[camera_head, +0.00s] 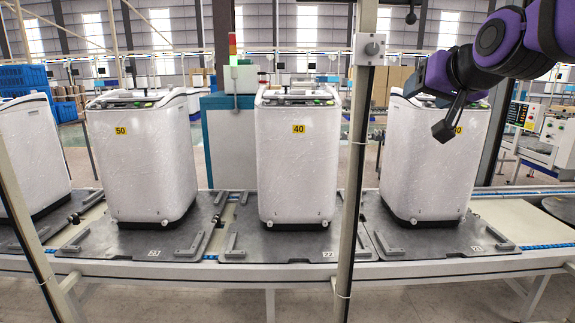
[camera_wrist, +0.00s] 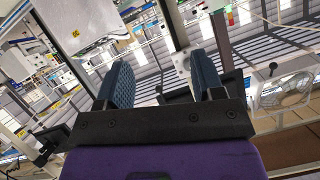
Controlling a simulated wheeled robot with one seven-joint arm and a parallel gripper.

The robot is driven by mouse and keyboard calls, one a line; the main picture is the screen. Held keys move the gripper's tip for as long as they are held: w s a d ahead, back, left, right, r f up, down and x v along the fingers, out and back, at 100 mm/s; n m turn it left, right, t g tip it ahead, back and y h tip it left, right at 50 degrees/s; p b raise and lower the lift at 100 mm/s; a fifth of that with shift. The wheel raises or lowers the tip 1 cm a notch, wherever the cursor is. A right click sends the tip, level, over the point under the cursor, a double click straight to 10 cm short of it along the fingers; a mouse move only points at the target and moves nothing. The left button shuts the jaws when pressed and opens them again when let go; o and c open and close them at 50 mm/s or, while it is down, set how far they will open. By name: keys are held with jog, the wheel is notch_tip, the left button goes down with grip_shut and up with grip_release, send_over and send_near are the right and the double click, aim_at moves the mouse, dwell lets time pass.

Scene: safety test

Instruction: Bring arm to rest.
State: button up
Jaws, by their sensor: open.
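My purple arm reaches in from the upper right in the head view. My gripper (camera_head: 449,118) hangs in front of the upper part of the right-hand white machine (camera_head: 425,170) and partly hides its yellow label. In the wrist view, the two dark blue fingers of my gripper (camera_wrist: 163,85) stand apart with nothing between them. Whether the gripper touches the machine cannot be told from the head view; the wrist view shows open space past the fingertips.
White machines labelled 50 (camera_head: 145,165) and 40 (camera_head: 297,165) stand on dark pallets along a conveyor (camera_head: 190,268). A grey vertical post (camera_head: 356,170) rises left of my gripper. A control panel (camera_head: 522,116) stands at the right. A fan (camera_wrist: 284,92) shows in the wrist view.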

jog(key=s+d+f+g, duration=0.1)
jog(key=s+f, duration=0.3)
jog(key=s, duration=0.4)
jog(key=s+d+f+n+g+h, duration=0.1)
jog(key=s+f+g, duration=0.3)
jog(key=s, duration=0.4)
jog(key=s+d+f+n+g, duration=0.1)
jog(key=s+d+f+g, duration=0.1)
jog(key=s+f, duration=0.4)
jog(key=shift+s+f+g, duration=0.15)
jog(key=shift+s+g, duration=0.35)
jog(key=shift+s, duration=0.45)
